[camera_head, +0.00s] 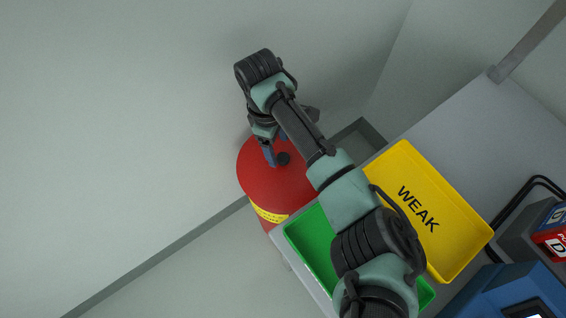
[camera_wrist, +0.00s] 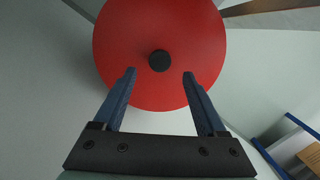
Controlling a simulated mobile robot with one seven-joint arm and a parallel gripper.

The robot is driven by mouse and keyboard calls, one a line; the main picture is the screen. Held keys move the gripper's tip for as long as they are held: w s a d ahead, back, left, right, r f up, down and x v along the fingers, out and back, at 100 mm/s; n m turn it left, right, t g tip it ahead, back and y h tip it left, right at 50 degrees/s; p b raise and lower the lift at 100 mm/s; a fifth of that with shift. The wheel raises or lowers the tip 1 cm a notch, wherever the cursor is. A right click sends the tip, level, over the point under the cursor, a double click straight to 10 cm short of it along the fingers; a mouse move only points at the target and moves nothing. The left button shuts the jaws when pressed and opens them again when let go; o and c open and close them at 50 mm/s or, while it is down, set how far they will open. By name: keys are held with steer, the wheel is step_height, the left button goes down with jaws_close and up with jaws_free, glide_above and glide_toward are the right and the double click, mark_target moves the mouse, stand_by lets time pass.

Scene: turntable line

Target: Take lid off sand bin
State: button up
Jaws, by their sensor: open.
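The sand bin (camera_head: 268,216) is a red drum with a yellow label band, standing on the floor beside the table. Its red round lid (camera_head: 255,172) is on top and has a small black knob (camera_head: 283,158) in the middle. In the wrist view the lid (camera_wrist: 125,45) fills the upper middle, with the knob (camera_wrist: 159,61) near its centre. My gripper (camera_wrist: 160,73) is open, its two blue fingers over the lid on either side of the knob's line, tips slightly short of the knob. In the head view my gripper (camera_head: 272,154) is above the lid. I cannot tell the height gap.
A grey table (camera_head: 470,120) to the right bears a yellow tray (camera_head: 387,165) marked WEAK, a green tray (camera_head: 308,237) and a blue device (camera_head: 505,292). My arm crosses above the trays. Walls stand close behind and left of the bin.

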mark_target(283, 157)
steer(key=f, duration=0.2)
steer(key=d+f+b, duration=0.1)
steer(key=f, duration=0.2)
steer(key=shift+s+d+f, duration=0.15)
steer(key=shift+s+f, duration=0.05)
steer(key=shift+f, duration=0.15)
jaws_close()
steer(key=shift+r, duration=0.1)
